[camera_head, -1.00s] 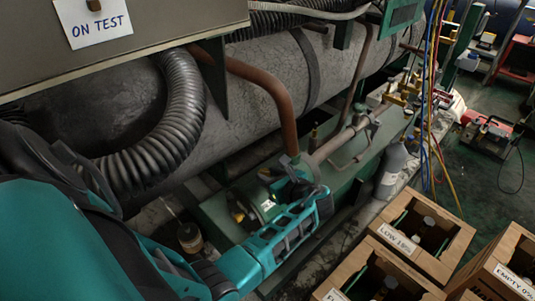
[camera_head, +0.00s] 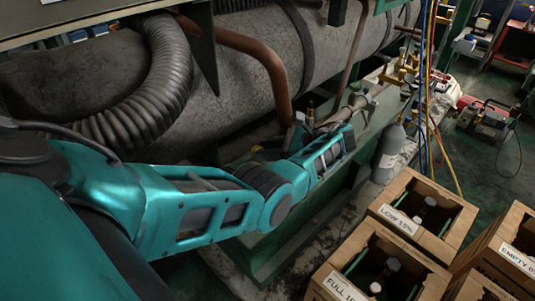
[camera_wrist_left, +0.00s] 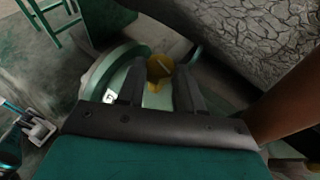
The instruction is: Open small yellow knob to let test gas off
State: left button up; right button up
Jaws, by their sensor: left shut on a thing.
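The small yellow knob (camera_wrist_left: 159,68) sits in front of a pale green round housing (camera_wrist_left: 105,72) in the left wrist view. My left gripper (camera_wrist_left: 159,90) has one dark finger on each side of the knob and is shut on it. In the head view my teal left arm reaches in from the left to the machine's base, and its fingertips are hidden there. My right gripper is out of view.
A black corrugated hose (camera_head: 165,80) hangs at left. A grey bottle (camera_head: 388,150) and coloured hoses stand right.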

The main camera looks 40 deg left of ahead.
pick_arm(q)
jog(key=shift+a, duration=0.1)
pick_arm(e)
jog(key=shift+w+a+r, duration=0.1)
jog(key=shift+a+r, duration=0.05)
pick_arm(q)
jog(key=o, duration=1)
jog(key=shift+o, duration=0.2)
jog(key=shift+w+d+r, duration=0.1)
jog(key=shift+d, duration=0.15)
jog(key=b+v, duration=0.1)
jog(key=v, duration=0.5)
jog(key=shift+w+d+r+b, duration=0.2)
jog(key=shift+d+b, duration=0.1)
jog(key=shift+d, duration=0.1)
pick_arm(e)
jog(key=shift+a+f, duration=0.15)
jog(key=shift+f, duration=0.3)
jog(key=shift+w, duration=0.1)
